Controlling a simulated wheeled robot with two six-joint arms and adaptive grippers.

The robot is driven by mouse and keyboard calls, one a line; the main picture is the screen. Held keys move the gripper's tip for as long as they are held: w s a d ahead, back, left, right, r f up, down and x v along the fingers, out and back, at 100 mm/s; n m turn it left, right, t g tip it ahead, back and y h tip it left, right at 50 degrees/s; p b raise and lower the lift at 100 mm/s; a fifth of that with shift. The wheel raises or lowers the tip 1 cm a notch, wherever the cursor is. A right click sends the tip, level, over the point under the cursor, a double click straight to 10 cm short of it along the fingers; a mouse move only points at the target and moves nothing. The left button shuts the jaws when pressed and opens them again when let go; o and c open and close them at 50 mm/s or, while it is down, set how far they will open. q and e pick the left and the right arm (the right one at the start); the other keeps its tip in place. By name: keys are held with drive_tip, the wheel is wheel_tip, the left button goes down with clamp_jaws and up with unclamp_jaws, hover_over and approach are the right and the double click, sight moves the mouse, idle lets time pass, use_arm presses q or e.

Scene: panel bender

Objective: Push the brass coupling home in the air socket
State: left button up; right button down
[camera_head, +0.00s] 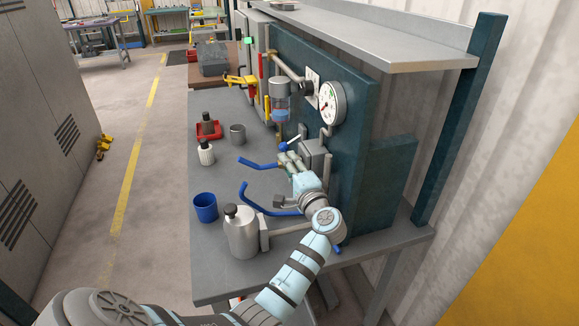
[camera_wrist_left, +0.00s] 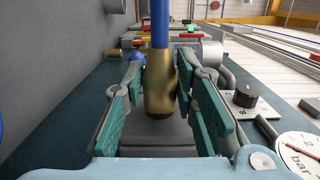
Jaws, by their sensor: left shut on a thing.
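The brass coupling (camera_wrist_left: 160,88) stands between the green-padded fingers of my left gripper (camera_wrist_left: 163,92) in the left wrist view. The gripper is shut on it. A blue hose (camera_wrist_left: 160,25) runs from the coupling's far end. In the head view my left gripper (camera_head: 289,162) is close to the dark teal panel (camera_head: 362,125), beside a grey box (camera_head: 314,153). The coupling is too small and covered to make out there. I cannot make out the air socket, so I cannot tell whether the coupling touches it. My right gripper is not in view.
A pressure gauge (camera_head: 332,103) and a filter bowl (camera_head: 280,101) are mounted above my gripper. Blue hose lengths (camera_head: 262,206) lie beside it. A metal bottle (camera_head: 241,232), blue cup (camera_head: 205,207) and white-ribbed bottle (camera_head: 206,153) stand on the grey bench (camera_head: 222,283). A shelf (camera_head: 390,40) overhangs.

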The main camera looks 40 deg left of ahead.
use_arm(q)
drive_tip(key=shift+w+d+b, duration=0.25)
drive_tip(key=shift+w+b, duration=0.1)
drive_tip(key=shift+b, duration=0.05)
drive_tip(key=o, duration=1.2)
drive_tip(key=shift+c, duration=0.2)
